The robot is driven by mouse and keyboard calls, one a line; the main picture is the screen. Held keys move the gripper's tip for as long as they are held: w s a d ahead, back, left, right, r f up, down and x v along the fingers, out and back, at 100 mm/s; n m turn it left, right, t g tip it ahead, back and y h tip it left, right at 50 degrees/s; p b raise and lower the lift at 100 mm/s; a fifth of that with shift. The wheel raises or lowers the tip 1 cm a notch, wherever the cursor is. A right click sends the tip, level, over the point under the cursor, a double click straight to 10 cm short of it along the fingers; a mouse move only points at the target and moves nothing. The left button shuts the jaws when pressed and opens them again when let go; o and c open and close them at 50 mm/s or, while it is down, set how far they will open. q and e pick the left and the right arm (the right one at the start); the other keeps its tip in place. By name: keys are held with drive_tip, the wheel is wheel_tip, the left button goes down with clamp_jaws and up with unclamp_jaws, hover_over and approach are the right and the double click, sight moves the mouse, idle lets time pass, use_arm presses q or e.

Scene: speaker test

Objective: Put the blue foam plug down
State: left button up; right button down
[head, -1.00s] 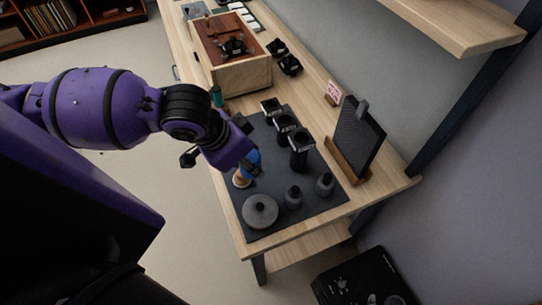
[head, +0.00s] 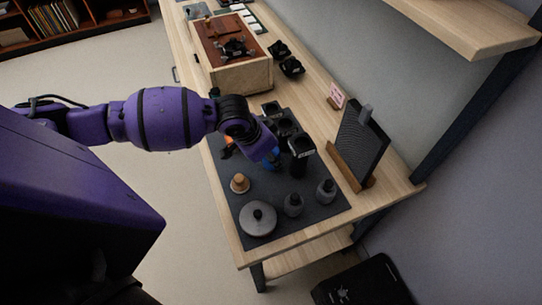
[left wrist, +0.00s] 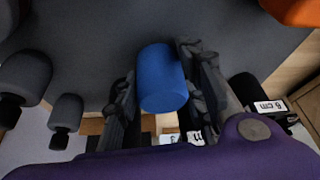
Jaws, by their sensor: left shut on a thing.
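The blue foam plug (head: 271,158) is largely covered by my arm in the head view. In the left wrist view the blue plug (left wrist: 162,80) shows whole, a plain cylinder between two dark fingers. My left gripper (left wrist: 162,88) is shut on it. The plug is over the dark mat (head: 226,200), close to the black labelled tubes (head: 300,160); I cannot tell whether it touches the mat. My right gripper is not in view.
A tan cork-like piece (head: 239,183), a round grey lidded pot (head: 258,219) and two small dark bottles (head: 293,204) stand on the mat's near part. An orange thing (left wrist: 295,10) lies beside my gripper. A black slanted panel (head: 362,140) stands at the right.

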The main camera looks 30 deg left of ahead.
use_arm(q)
drive_tip(key=shift+f, duration=0.3)
drive_tip(key=shift+f, duration=0.2)
drive_tip(key=o, duration=0.7)
drive_tip(key=shift+o, duration=0.2)
drive_tip(key=shift+r, duration=0.1)
